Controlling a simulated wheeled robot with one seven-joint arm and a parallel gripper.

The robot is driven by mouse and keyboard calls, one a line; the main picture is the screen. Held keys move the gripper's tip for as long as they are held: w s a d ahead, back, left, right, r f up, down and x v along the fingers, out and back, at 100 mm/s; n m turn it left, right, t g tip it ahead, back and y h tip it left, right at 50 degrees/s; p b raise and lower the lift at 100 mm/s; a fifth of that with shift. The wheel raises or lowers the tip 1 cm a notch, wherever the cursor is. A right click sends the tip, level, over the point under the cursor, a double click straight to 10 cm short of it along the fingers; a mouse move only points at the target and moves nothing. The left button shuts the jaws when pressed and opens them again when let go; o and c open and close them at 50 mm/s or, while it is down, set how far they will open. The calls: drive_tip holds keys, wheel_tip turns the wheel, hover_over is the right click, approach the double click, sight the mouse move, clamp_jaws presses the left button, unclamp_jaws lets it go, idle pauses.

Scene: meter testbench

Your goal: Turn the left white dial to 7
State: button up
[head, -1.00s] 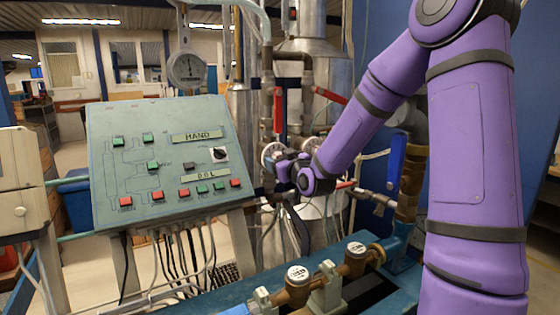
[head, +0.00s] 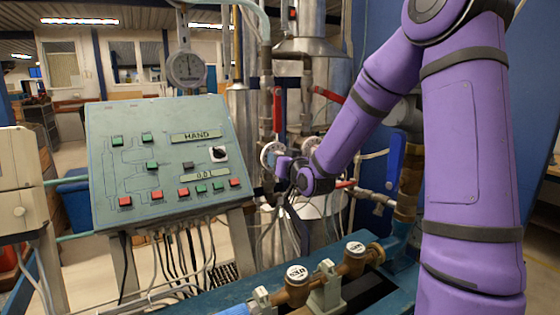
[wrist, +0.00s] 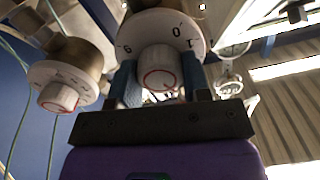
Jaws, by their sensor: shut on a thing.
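Two white dials stand side by side on pipework behind the panel. The left white dial (head: 268,152) shows partly beside my gripper (head: 280,166). In the wrist view, my gripper (wrist: 160,82) is shut on the left dial's knob (wrist: 158,68), with a blue finger on each side. The numbered rim (wrist: 160,22) of that dial shows 9, 0 and 1; the other figures are hidden or too small to read. The right white dial (head: 312,147) is just behind my wrist in the head view. It also shows at the left of the wrist view (wrist: 60,82), apart from my fingers.
A sloped control panel (head: 120,180) with several buttons stands left of my gripper. A red-handled valve (head: 277,110) and pipes rise just above the dials. A round gauge (head: 186,69) hangs at upper left. Blue bench piping with white-capped meters (head: 297,274) lies below.

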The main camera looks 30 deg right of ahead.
drive_tip(key=m, duration=0.4)
drive_tip(key=shift+m, duration=0.3)
drive_tip(key=m, duration=1.4)
drive_tip(key=shift+f+m, duration=0.1)
drive_tip(key=shift+m, duration=0.2)
drive_tip(key=o, duration=0.9)
drive_tip(key=shift+s, duration=0.1)
